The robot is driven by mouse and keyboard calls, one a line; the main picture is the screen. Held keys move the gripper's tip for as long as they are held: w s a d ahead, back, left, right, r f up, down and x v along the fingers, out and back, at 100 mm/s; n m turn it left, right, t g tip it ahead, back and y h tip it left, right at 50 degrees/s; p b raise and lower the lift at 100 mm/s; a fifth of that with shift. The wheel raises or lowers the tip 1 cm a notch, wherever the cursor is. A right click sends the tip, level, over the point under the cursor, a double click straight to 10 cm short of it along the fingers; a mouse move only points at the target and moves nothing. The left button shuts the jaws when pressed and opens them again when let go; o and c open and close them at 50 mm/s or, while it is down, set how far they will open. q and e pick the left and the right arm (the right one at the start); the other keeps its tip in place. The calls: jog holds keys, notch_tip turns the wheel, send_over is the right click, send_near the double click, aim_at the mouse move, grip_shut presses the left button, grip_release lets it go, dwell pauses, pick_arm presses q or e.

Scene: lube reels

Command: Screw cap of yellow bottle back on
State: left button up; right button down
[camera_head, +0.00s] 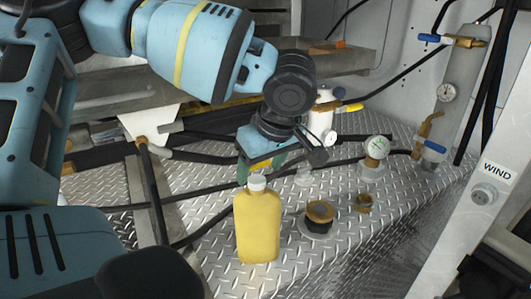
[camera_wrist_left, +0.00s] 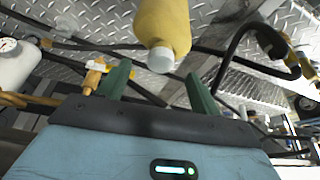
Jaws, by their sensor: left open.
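The yellow bottle (camera_head: 257,228) stands upright on the diamond-plate metal surface. Its white cap (camera_head: 257,183) sits at the top of the neck; I cannot tell how tightly it is seated. My left gripper (camera_head: 262,168) is just above and behind the cap, its green fingers pointing down. In the left wrist view the bottle (camera_wrist_left: 163,22) hangs in from the top edge, and the cap (camera_wrist_left: 160,61) lies near the gap between the two spread fingers of the left gripper (camera_wrist_left: 161,78). The gripper is open and empty. My right gripper is not in view.
A brass-topped fitting (camera_head: 319,212) stands right of the bottle, with a smaller brass fitting (camera_head: 363,203) beyond it. A pressure gauge (camera_head: 376,147) and a white canister (camera_head: 322,118) stand behind. Black hoses cross the plate behind the bottle. The plate before the fittings is clear.

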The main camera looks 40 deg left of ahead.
aim_at(257, 182)
pick_arm(q)
jog(key=shift+x, duration=0.9)
jog(key=shift+a+f, duration=0.15)
jog(key=shift+f, duration=0.15)
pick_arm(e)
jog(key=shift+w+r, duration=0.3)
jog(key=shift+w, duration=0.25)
